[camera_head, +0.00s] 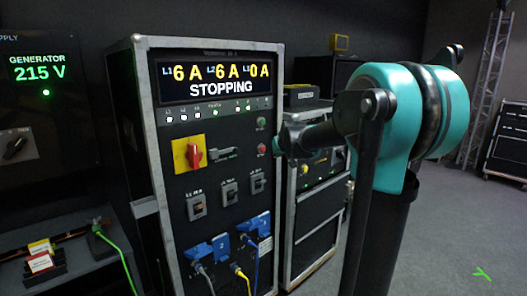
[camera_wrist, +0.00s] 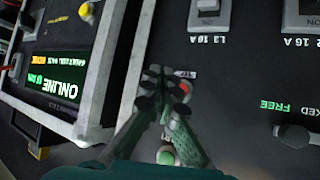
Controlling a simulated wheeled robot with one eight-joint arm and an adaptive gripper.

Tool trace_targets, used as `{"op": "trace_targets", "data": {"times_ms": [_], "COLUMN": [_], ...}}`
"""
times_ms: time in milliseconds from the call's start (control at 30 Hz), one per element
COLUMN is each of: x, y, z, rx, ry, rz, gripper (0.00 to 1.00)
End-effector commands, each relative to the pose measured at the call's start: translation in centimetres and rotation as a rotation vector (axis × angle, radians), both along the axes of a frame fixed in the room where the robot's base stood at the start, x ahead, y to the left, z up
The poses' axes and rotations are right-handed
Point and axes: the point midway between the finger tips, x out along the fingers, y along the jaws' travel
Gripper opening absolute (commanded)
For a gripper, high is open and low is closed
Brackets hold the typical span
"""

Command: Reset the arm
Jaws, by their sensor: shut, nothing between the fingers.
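My arm, with its teal joint, reaches left across the head view. My gripper (camera_wrist: 164,80) is shut and empty in the wrist view, its dark fingertips close together in front of the panel. In the head view the gripper end (camera_head: 283,139) is just right of the round red button (camera_head: 262,148) on the distribution rack (camera_head: 140,120). In the wrist view the red STOP button (camera_wrist: 186,87) is beside the fingertips and partly hidden by them. The green button (camera_wrist: 166,156) shows between the fingers. I cannot tell whether the fingertips touch the panel.
The rack display (camera_head: 215,80) reads STOPPING, with 6 A, 6 A and 0 A. A red-and-yellow rotary switch (camera_head: 188,153) and blue connectors (camera_head: 255,225) with cables are on the rack. A generator panel (camera_head: 40,70) reads 215 V. Open floor (camera_head: 430,235) lies at the right.

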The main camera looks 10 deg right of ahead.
Motion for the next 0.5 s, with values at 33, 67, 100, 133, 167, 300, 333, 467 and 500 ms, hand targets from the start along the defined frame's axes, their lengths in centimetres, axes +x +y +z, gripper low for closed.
{"op": "trace_targets", "data": {"times_ms": [33, 67, 100, 133, 167, 300, 333, 467, 500], "x": [0.0, 0.0, 0.0, 0.0, 0.0, -0.1, -0.2, -2.9, -4.5], "y": [0.0, 0.0, 0.0, 0.0, 0.0, 0.0, 0.0, -0.3, -0.5], "z": [0.0, 0.0, 0.0, 0.0, 0.0, -0.1, -0.2, -2.2, -3.4], "rx": [0.000, 0.000, 0.000, 0.000, 0.000, 0.000, 0.000, -0.001, -0.001], "ry": [0.000, 0.000, 0.000, 0.000, 0.000, 0.001, 0.004, 0.046, 0.070], "rz": [0.000, 0.000, 0.000, 0.000, 0.000, 0.000, 0.000, -0.004, -0.007], "gripper": [0.00, 0.00, 0.00, 0.00, 0.00, 0.00, 0.00, 0.00, 0.00]}}
